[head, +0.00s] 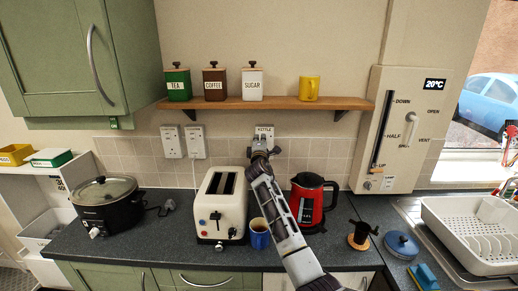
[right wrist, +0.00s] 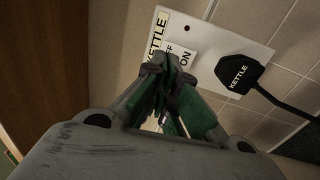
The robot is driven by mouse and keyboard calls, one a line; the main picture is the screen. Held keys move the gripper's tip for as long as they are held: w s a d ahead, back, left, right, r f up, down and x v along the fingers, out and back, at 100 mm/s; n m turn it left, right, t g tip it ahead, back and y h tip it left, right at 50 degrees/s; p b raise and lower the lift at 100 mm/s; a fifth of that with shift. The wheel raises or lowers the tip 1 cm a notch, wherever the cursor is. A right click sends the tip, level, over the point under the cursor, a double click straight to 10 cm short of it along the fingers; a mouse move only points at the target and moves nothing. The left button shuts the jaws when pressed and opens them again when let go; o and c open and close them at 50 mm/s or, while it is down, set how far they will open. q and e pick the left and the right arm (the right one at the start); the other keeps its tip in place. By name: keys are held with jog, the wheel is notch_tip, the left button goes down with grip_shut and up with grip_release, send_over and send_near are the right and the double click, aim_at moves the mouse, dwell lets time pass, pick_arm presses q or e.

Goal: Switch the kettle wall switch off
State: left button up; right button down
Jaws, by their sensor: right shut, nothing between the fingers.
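The kettle switch plate (head: 265,130) is on the tiled wall under the shelf, mostly hidden behind my right gripper (head: 265,152). In the right wrist view the white plate (right wrist: 215,50) bears a KETTLE label, and a black KETTLE plug (right wrist: 238,74) sits in it. A white piece marked ON, with part of OFF showing, is beside the fingertips. My right gripper (right wrist: 176,62) is shut and empty, its fingertips at or very near the switch. The fingers hide the rocker, so its position and any contact are unclear. My left gripper is not in view.
Two other switch plates (head: 183,142) are to the left. A wooden shelf (head: 285,104) with canisters is just above. A white lever panel (head: 400,130) is at right.

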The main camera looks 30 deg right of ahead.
jog(key=s+a+r+b, duration=0.1)
jog(key=s+a, duration=0.4)
jog(key=s, duration=0.4)
jog(key=shift+a+r, duration=0.25)
jog(key=shift+a, duration=0.1)
dwell(0.5)
jog(key=shift+s, duration=0.1)
jog(key=shift+s, duration=0.1)
dwell(0.5)
